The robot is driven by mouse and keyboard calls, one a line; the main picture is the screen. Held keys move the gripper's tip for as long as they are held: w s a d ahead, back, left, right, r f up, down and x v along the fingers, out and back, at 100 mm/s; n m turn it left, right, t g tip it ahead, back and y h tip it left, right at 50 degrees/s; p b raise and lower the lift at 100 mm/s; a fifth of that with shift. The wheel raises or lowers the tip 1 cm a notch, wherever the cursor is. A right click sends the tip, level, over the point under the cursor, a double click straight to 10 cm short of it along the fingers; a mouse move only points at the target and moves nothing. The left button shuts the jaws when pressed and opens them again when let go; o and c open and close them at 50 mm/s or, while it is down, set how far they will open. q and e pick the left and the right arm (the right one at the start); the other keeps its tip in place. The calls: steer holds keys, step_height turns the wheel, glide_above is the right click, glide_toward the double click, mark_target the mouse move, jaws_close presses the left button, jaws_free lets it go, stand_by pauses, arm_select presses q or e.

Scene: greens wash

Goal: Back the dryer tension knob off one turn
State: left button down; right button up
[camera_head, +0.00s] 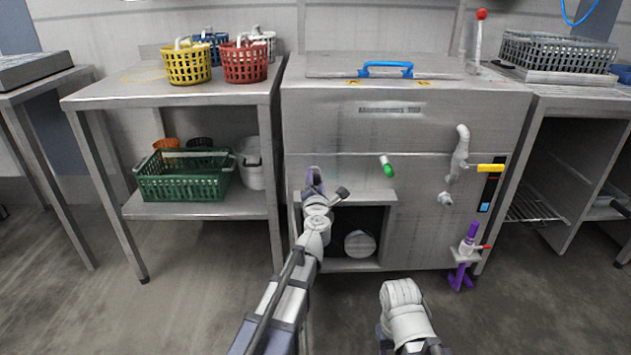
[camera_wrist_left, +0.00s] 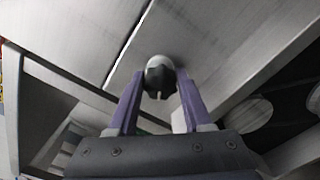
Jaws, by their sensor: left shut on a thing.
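My left gripper (camera_head: 314,182) is at the front of the steel machine (camera_head: 345,150), by the upper left of its open lower bay. In the left wrist view, the purple fingers of this gripper (camera_wrist_left: 159,88) are shut on a small rounded knob (camera_wrist_left: 160,68). The knob has a pale grey top and a dark lower part, and it stands out from the steel panel. In the head view the gripper hides the knob. I cannot tell how far the knob is turned. My right arm shows at the bottom, but its gripper is not visible.
A round pale part (camera_head: 360,244) sits in the open bay. A green-tipped button (camera_head: 388,168), a yellow-handled lever (camera_head: 490,168) and a purple fitting (camera_head: 463,262) are to the right. A side table (camera_head: 170,98) with baskets stands left. The floor in front is clear.

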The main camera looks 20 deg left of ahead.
arm_select(q)
steer(key=n, duration=0.5)
steer(key=shift+a+n, duration=0.1)
steer(key=shift+n, duration=0.3)
steer(key=shift+s+n, duration=0.1)
steer(key=shift+n, duration=0.2)
steer(key=shift+c, duration=1.6)
jaws_free()
steer(key=v, duration=0.7)
steer(key=shift+s, duration=0.35)
